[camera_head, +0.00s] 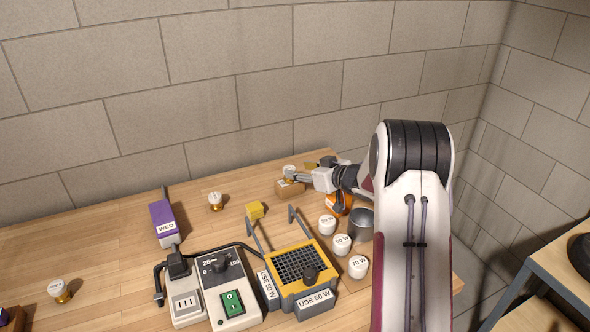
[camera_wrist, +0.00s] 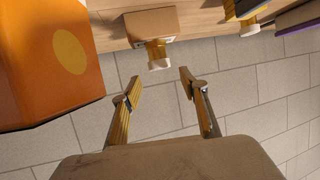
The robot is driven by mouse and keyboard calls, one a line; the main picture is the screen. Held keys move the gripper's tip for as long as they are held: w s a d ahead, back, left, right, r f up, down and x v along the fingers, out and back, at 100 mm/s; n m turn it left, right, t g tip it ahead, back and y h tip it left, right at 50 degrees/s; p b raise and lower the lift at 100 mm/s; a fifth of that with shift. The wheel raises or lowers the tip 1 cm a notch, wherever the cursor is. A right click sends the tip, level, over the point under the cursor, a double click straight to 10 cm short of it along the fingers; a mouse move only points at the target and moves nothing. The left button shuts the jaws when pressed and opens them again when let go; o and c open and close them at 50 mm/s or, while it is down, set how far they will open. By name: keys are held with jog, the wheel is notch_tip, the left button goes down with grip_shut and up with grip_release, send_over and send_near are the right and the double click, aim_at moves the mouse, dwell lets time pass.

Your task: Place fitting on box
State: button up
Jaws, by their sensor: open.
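A small cardboard box (camera_head: 287,189) stands on the table near the back wall. A fitting (camera_head: 289,170) with a brass body and white cap stands on top of it. The wrist view looks inverted: the box (camera_wrist: 150,22) is at the top edge and the fitting (camera_wrist: 157,54) points down from it. My gripper (camera_head: 298,178) is beside the fitting and box, reaching from the right. In the wrist view its two fingers (camera_wrist: 160,86) are apart and empty, with the fitting just beyond the tips. Two similar fittings stand on the table, one mid-left (camera_head: 215,202) and one far left (camera_head: 60,291).
An orange object (camera_head: 339,205) is beneath my wrist, close to the gripper. A grey cup (camera_head: 361,225) and white-capped pieces (camera_head: 342,244) stand in front. A yellow grid device (camera_head: 301,266), switch box (camera_head: 225,288) and purple block (camera_head: 163,222) fill the middle. The back left is clear.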

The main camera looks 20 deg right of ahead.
jog(key=shift+v, duration=2.9)
jog(key=shift+r, duration=0.1)
jog(key=s+a+r+m+h, duration=0.1)
jog(key=s+r+h, duration=0.15)
jog(key=r, duration=0.35)
jog(key=s+a+r+m+h, duration=0.1)
jog(key=r+h, duration=0.2)
jog(key=r, duration=0.2)
jog(key=s+a+r+m+g+h, duration=0.1)
jog(key=s+a+r+g+h, duration=0.15)
jog(key=s+r, duration=0.45)
jog(key=s+a+f+g+y, duration=0.1)
jog(key=s+a, duration=0.4)
jog(key=s, duration=0.6)
jog(key=s+a+f+g+y, duration=0.2)
jog(key=s+a, duration=0.4)
jog(key=s, duration=0.5)
jog(key=s+a+f+g+y, duration=0.1)
jog(key=s+a+f, duration=0.3)
jog(key=s, duration=0.7)
jog(key=shift+a+g, duration=0.55)
jog(key=shift+a, duration=0.65)
